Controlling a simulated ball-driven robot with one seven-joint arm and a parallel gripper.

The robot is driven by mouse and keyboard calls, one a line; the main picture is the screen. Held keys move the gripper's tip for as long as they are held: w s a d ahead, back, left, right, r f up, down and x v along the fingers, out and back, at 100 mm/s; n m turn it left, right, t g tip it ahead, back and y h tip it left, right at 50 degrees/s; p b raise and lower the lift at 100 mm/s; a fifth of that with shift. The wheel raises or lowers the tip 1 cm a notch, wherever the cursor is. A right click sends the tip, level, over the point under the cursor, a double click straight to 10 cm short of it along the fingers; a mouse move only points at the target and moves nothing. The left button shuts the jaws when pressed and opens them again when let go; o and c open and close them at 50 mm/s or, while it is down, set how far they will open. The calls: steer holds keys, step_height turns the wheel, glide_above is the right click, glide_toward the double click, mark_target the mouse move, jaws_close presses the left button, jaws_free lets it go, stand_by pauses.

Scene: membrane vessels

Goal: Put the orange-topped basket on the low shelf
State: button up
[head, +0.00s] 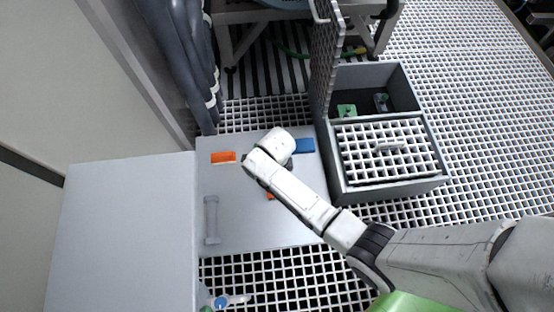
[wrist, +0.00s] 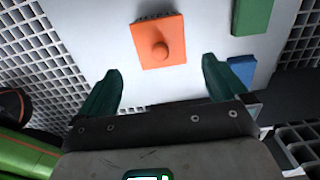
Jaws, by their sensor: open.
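In the wrist view an orange-topped basket (wrist: 172,47) with a round knob and a strip of dark mesh at its far edge stands on a pale panel (wrist: 105,25). My gripper (wrist: 160,66) is open and empty, its two dark green fingers apart on the near side of the basket, which is not between them. In the head view one orange piece (head: 223,157) lies on the pale panel (head: 245,225), and another orange bit (head: 270,196) shows beside my arm, mostly hidden. My fingers are hidden there. I cannot tell which surface is the low shelf.
A blue piece (head: 304,145) lies near the panel's right edge. A green piece (wrist: 252,15) is also close by in the wrist view. A grey bin (head: 388,190) with a white grid lid and upright mesh flap (head: 325,55) stands to the right. A pale cabinet (head: 120,235) stands left.

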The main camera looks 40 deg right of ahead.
steer(key=shift+r+p, duration=0.55)
steer(key=shift+r, duration=1.25)
steer(key=s+d+r+n, duration=0.2)
steer(key=s+r+n, duration=0.6)
steer(key=n, duration=0.4)
steer(key=s+d+r+n+t, duration=0.1)
steer(key=s+d+r+n, duration=0.1)
steer(key=s+r+n, duration=0.6)
steer(key=s+n, duration=0.1)
steer(key=n, duration=0.3)
steer(key=shift+s+d, duration=0.25)
steer(key=shift+s, duration=0.15)
